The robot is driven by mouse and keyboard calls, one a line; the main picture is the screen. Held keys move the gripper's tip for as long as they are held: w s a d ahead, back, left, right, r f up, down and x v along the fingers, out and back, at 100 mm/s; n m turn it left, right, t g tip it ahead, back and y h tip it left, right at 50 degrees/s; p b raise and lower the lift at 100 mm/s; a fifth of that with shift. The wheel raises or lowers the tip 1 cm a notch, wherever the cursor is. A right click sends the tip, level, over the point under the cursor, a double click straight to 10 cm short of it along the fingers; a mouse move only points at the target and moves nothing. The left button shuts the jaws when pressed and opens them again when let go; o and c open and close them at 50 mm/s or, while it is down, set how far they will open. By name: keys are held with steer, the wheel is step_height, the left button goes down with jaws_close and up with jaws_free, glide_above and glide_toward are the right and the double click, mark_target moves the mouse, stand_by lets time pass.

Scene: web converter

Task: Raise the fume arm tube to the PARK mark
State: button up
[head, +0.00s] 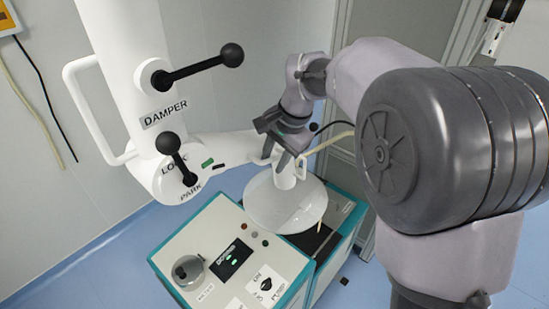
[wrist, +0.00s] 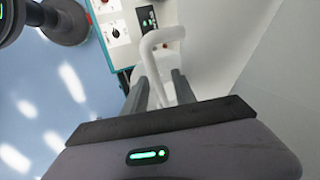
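The white fume arm tube (head: 232,145) runs right from the white joint housing and ends above a pale round hood (head: 287,207). A white loop handle (head: 302,164) stands by the hood; it also shows in the wrist view (wrist: 163,35). The PARK mark (head: 191,191) is printed low on the housing, below LOCK, where a black ball-ended lever (head: 178,156) sits. A green mark (head: 207,162) and a black mark lie beside it. My gripper (head: 277,158) is at the hood end, fingers apart, with part of the white handle between them in the wrist view. Contact cannot be told.
A DAMPER lever (head: 200,68) with black ball ends juts out above, and a white side rail (head: 85,110) is at left. The teal-edged extractor cabinet (head: 215,240), with a knob and panel, stands below the hood. Glass-panelled framing stands behind my arm. Blue floor is clear at left.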

jaws_close()
stand_by(1.4)
